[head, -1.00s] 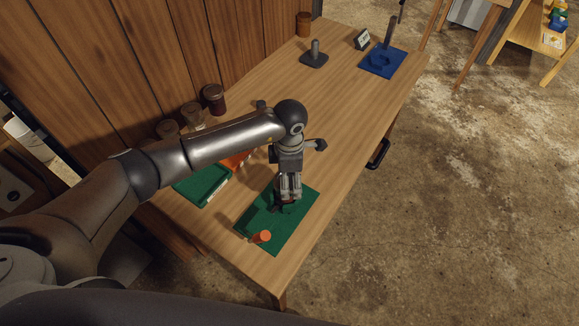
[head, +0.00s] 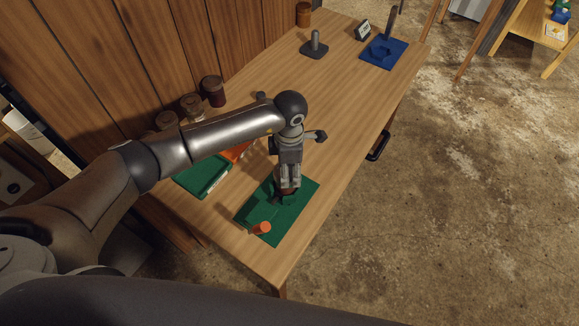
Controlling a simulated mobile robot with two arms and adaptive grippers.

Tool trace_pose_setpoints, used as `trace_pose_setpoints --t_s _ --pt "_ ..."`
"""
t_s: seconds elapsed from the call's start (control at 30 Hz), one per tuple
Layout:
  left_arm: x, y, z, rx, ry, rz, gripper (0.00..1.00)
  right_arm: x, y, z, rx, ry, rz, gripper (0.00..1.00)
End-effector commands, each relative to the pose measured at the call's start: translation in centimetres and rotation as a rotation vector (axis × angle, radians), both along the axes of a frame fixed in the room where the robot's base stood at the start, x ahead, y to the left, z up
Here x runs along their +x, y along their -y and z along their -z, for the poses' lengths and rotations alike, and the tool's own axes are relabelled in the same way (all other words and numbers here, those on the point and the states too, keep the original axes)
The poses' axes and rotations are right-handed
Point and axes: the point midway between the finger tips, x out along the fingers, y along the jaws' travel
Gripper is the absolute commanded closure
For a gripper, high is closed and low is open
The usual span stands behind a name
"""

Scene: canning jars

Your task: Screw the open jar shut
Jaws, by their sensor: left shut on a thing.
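My left gripper (head: 288,186) points down over the green mat (head: 293,211) near the table's front end. It is shut on a dark red thing (head: 287,191), of which only a small part shows between and under the fingers. It looks like the jar or its top; the fingers hide which, and I cannot see whether a lid is seated. A dark green holder (head: 262,207) is on the mat beside it. My right gripper is not in view.
An orange peg (head: 262,228) stands at the mat's near edge. A green tray (head: 203,178) lies to the left, with several jars (head: 213,91) along the wall. A blue mat (head: 384,53) with a post and a dark stand (head: 315,47) are far back. The table's middle is clear.

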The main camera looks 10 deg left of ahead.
Motion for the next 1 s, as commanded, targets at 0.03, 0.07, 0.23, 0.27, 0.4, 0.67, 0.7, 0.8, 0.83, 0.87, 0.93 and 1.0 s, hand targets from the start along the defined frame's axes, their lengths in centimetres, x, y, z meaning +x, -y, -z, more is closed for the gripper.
trace_pose_setpoints --t_s 0.03,0.07,0.23,0.27,0.4,0.67,0.7,0.8,0.83,0.87,0.93,1.0 --pt "0.0 0.0 0.2 0.000 0.001 0.015 0.67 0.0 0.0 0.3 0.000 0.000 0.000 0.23" --pt "0.0 0.0 0.3 0.001 0.002 0.033 0.67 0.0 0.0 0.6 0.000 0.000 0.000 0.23" --pt "-0.1 0.0 0.1 0.001 0.001 0.176 0.68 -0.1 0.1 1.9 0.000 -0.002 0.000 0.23" --pt "-0.1 0.0 0.1 0.001 0.000 0.175 0.68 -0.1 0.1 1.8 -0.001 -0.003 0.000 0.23" --pt "-0.1 -0.1 0.4 0.003 0.003 0.241 0.68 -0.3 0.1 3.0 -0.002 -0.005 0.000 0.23" --pt "-0.1 -0.1 0.3 0.003 0.002 0.406 0.68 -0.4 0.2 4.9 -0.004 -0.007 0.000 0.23" --pt "-0.1 -0.1 0.2 0.003 0.002 0.415 0.68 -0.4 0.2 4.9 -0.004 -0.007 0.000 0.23" --pt "-0.1 0.0 0.0 0.001 0.001 0.423 0.68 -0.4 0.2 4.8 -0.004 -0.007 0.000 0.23" --pt "-0.1 0.0 0.0 0.001 0.001 0.422 0.68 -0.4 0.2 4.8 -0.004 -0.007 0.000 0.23" --pt "-0.1 0.0 0.0 0.001 0.001 0.422 0.68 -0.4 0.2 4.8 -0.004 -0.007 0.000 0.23" --pt "-0.1 0.0 0.0 0.001 0.001 0.421 0.68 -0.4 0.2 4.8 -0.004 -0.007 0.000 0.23" --pt "-0.1 0.0 0.0 0.002 0.002 0.421 0.30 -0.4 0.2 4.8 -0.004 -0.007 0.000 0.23"
